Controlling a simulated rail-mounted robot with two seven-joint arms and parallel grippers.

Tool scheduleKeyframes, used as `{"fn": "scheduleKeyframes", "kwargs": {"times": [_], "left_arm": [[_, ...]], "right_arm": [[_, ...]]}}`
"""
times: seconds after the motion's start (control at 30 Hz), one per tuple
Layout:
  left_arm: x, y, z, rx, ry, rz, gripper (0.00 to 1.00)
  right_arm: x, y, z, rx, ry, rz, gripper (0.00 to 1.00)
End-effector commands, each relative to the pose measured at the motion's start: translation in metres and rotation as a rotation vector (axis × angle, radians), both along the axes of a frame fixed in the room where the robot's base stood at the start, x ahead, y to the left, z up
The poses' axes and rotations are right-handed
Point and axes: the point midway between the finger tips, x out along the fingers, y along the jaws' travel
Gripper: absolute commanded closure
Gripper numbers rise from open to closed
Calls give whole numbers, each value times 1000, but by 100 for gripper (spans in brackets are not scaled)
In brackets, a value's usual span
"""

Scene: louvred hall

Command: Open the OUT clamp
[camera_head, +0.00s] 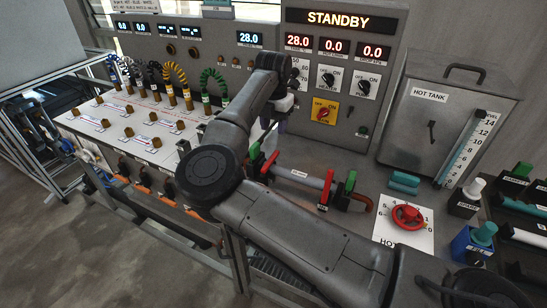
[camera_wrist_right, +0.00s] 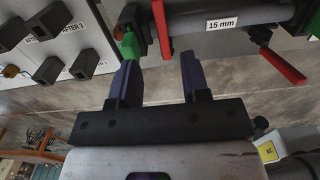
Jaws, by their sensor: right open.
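A grey pipe piece (camera_head: 300,178), tagged "15 mm" in the right wrist view (camera_wrist_right: 250,20), lies across the bench with a red lever (camera_head: 270,162) at its left end and another red lever (camera_head: 327,186) at its right end. Green clamp parts stand at its left end (camera_head: 255,152) and right end (camera_head: 349,182). I cannot read an OUT label on either. My right gripper (camera_head: 274,124) is open, just above the left end. In the right wrist view its fingers (camera_wrist_right: 160,62) are apart, the left finger close to a green clamp part (camera_wrist_right: 128,42); contact is unclear. My left gripper is out of view.
A red handwheel (camera_head: 407,216) on a white plate and a teal-topped blue block (camera_head: 477,240) stand at the right. The hot tank (camera_head: 420,125) is behind. Looped cables (camera_head: 175,72) and a switch panel (camera_head: 115,125) lie left. My right arm crosses the front.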

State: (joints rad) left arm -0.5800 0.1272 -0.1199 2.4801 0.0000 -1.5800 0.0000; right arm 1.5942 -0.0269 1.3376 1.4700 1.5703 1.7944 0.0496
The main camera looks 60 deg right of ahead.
Motion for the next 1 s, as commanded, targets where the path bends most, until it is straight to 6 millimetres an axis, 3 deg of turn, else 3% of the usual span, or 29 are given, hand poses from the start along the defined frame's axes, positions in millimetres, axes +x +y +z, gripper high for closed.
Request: {"fn": "scheduleKeyframes", "kwargs": {"times": [0.27,0.87,1.0], "left_arm": [[0,-3,-16,-9,0,6,100],[0,-2,-61,-7,0,4,100],[0,0,-58,-1,1,1,100]], "right_arm": [[0,2,-25,15,1,0,57],[0,2,-105,12,2,-1,57],[0,2,-100,12,0,0,57]]}}
